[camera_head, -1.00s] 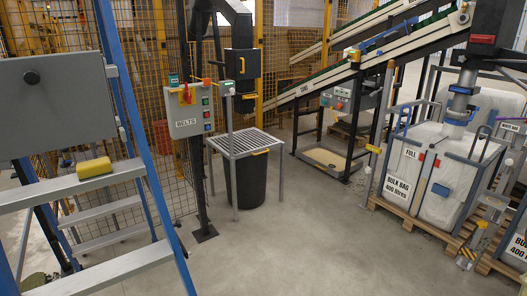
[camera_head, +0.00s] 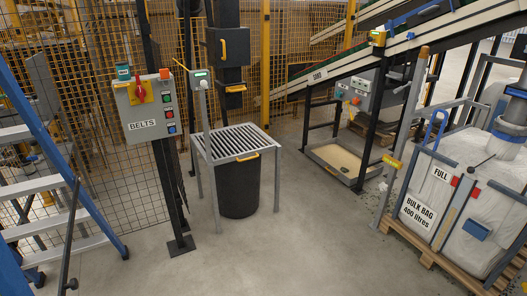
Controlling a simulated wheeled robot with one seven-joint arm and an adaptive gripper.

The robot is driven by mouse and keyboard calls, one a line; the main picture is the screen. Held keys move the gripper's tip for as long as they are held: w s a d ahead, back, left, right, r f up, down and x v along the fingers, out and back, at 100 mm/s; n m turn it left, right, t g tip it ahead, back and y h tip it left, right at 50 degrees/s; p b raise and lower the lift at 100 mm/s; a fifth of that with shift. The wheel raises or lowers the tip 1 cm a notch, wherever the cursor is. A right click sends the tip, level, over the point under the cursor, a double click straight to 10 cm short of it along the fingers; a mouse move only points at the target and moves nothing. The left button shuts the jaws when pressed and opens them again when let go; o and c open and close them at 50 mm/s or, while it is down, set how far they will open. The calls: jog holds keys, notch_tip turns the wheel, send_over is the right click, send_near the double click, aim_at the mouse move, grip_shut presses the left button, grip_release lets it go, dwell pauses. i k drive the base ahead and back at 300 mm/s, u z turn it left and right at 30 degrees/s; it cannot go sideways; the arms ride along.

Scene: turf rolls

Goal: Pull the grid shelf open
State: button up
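The grid shelf (camera_head: 235,141) is a flat barred metal grate in a grey frame on thin legs. A yellow handle (camera_head: 248,157) sits on its front edge. A black round bin (camera_head: 238,188) stands beneath the grate. The grate lies level over the bin, and part of the bin is hidden by the frame and legs. My gripper does not show in this view.
A BELTS control box (camera_head: 148,108) on a black post stands left of the shelf. A blue ladder (camera_head: 50,150) is at the far left. A FULL bulk bag (camera_head: 425,185) on a pallet stands at the right. A conveyor (camera_head: 350,66) slopes behind. Open floor (camera_head: 310,240) lies in front.

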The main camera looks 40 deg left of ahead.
aim_at(232, 158)
jog(key=i, duration=1.2)
jog(key=u, duration=3.05)
jog(key=i, duration=1.75)
jog(key=z, duration=1)
